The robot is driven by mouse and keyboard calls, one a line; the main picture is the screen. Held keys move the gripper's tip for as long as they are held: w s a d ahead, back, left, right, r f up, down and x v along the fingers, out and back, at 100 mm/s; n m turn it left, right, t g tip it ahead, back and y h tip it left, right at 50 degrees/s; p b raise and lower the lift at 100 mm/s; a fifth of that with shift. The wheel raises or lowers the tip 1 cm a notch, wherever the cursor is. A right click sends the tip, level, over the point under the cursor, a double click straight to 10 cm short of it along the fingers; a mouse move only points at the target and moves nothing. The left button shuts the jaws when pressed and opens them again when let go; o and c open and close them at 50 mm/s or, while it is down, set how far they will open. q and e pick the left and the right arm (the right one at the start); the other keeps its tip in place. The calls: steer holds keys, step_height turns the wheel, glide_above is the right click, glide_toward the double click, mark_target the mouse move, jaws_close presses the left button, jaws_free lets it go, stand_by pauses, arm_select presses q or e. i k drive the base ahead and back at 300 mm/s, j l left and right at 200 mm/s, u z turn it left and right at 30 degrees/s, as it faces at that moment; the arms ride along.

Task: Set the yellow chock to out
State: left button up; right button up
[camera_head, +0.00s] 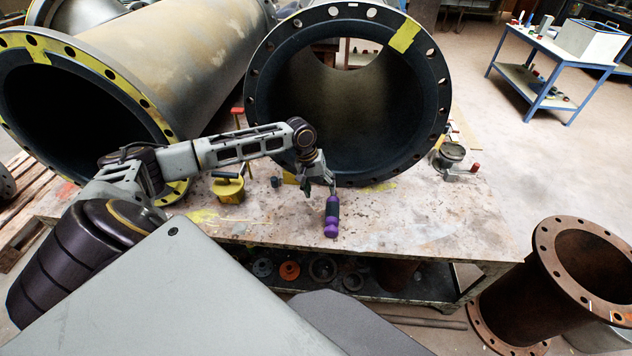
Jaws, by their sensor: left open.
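A yellow block-like object with a dark handle (228,188) sits on the workbench, left of my left gripper and in front of the pipes. My left gripper (320,190) is open in front of the middle pipe's lower rim. A purple and dark handle-shaped object (332,216) is just below its right finger; I cannot tell if they touch. My right gripper is not in view.
A large flanged pipe with a dark lining (345,90) lies behind the gripper, another (180,45) to its left. The worn workbench (430,220) has clear room at right, near a small metal fitting (450,155). A rusty flanged pipe (530,295) stands at lower right.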

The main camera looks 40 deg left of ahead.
mark_target(288, 178)
steer(key=u, duration=1.5)
